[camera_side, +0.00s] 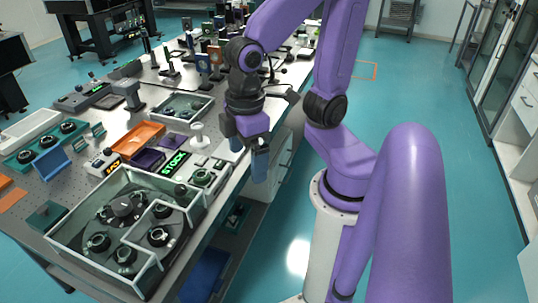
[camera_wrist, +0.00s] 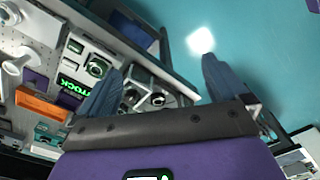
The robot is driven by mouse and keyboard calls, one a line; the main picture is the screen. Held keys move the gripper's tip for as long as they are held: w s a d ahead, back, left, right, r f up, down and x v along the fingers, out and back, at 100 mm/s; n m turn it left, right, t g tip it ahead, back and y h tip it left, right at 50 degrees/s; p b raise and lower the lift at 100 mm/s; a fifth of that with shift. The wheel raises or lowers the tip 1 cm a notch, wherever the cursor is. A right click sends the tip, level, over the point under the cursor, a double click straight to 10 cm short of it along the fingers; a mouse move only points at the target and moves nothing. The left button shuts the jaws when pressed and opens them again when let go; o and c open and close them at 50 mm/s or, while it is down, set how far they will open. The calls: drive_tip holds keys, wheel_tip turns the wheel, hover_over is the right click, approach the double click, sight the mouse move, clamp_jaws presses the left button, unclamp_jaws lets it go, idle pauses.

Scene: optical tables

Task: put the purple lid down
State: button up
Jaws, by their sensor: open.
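Two purple pieces lie on the optical table in the side view. One is a dark purple, tray-like piece (camera_side: 148,159) between the orange box and the STOCK sign. The other is a flatter purple piece (camera_side: 172,140) just behind the sign, and I cannot tell for sure which is the lid. In the wrist view a purple piece (camera_wrist: 36,78) shows at the left, beside the orange box. My gripper (camera_side: 260,176) is open and hangs past the table's right edge, apart from both pieces. Its fingers (camera_wrist: 160,65) are spread wide with nothing between them.
The orange box (camera_side: 138,136) and the lit green STOCK sign (camera_side: 174,163) stand near the purple pieces. A clear-walled enclosure (camera_side: 75,247) with several dark round parts fills the near end. A white spool-like stand (camera_side: 199,137) is near the table edge. The floor beside the table is free.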

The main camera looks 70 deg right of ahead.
drive_tip(key=s+n, duration=0.1)
drive_tip(key=s+d, duration=0.1)
drive_tip(key=s+f+n, duration=0.1)
drive_tip(key=s, duration=0.1)
drive_tip(key=shift+d+n, duration=0.3)
drive_tip(key=shift+d, duration=0.1)
